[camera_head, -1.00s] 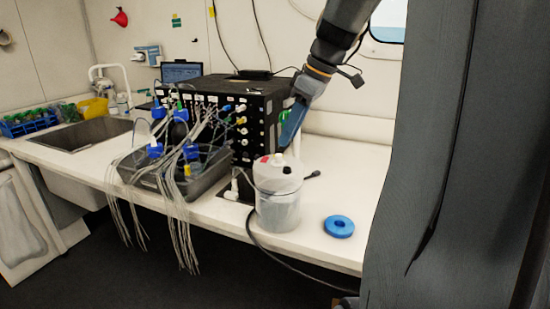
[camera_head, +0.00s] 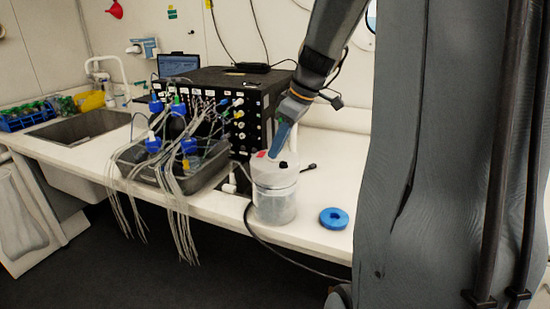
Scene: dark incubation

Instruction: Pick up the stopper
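A translucent white container (camera_head: 274,200) stands near the front edge of the bench. Its lid carries a red piece (camera_head: 261,154) and a small black piece (camera_head: 283,164). My gripper (camera_head: 273,154) points down with its blue fingers at the top of the lid, between these two pieces. A small white knob, possibly the stopper, showed there earlier; the fingers now cover that spot. I cannot tell whether the fingers are open, shut or touching it.
A blue ring (camera_head: 334,217) lies on the bench right of the container. A black box (camera_head: 232,85) with ports stands behind. A grey tray (camera_head: 205,172) with tubes and blue-capped bottles is to the left. A black cable hangs off the bench.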

